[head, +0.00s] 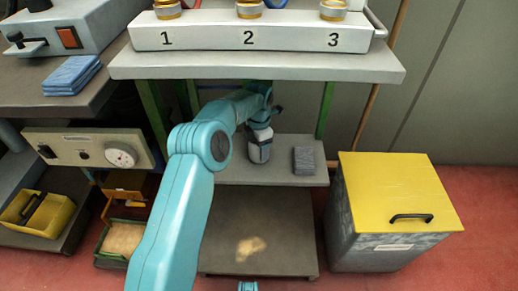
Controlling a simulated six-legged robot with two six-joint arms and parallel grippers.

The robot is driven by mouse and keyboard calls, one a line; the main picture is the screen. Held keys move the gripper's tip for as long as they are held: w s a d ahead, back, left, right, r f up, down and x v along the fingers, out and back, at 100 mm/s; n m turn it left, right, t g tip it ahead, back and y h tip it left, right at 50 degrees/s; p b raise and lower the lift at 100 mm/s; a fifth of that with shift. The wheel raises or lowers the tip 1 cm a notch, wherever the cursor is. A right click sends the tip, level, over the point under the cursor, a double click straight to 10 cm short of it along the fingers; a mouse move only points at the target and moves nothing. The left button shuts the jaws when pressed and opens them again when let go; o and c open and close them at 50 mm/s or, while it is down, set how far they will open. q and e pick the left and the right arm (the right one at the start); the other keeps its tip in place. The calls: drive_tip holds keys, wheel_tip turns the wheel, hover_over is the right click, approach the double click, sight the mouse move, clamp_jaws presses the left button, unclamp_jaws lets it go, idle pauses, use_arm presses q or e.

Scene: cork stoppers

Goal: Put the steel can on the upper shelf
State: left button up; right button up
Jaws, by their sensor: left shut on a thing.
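My left arm reaches in under the counter, and its left gripper (260,143) points down over the upper shelf (290,180). It is shut on a small grey thing, probably the steel can (260,156), at or just above that shelf. The gripper's fingers hide most of the can, and I cannot tell whether its base touches the shelf. The lower shelf (290,255) is below, with a pale tan patch on it.
A dark grey block (304,160) stands on the upper shelf, right of the gripper. The counter (290,66) with a numbered rack (205,36) overhangs the shelves. Green legs flank them. A yellow-lidded bin (385,180) stands right, a yellow tray (38,214) left.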

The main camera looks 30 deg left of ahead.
use_arm(q)
drive_tip(key=shift+f, duration=0.15)
drive_tip(key=o, duration=1)
drive_tip(key=shift+o, duration=0.2)
wheel_tip(320, 180, up, 12)
drive_tip(key=p, duration=0.5)
drive_tip(key=shift+r, duration=0.2)
